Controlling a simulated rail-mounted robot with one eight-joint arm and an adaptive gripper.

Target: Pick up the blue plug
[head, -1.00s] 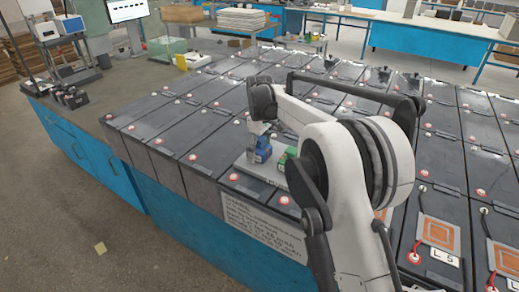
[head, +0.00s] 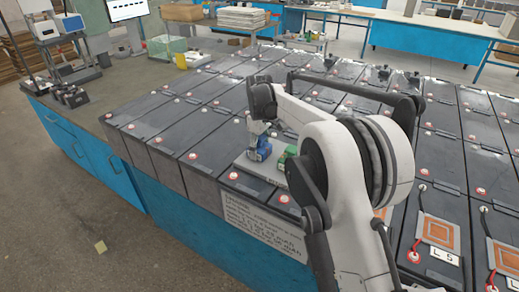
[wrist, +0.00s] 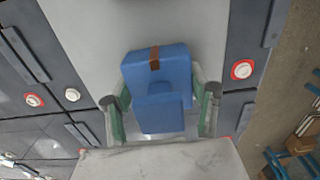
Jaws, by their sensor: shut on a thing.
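The blue plug (head: 259,148) is a blue block on or just above a pale plate (head: 262,171); I cannot tell whether it touches. In the wrist view the blue plug (wrist: 157,88) has a brown strip at one end and fills the space between my fingers. My gripper (wrist: 160,108) is shut on it, with one greenish-edged finger on each side. In the head view my gripper (head: 257,129) is small and above the plug, partly hidden by my arm.
A green plug (head: 286,155) stands close to the right of the blue one. Rows of dark batteries (head: 190,129) with red caps surround the plate. A paper sign (head: 262,231) hangs at the front edge. A monitor (head: 128,11) stands at the back left.

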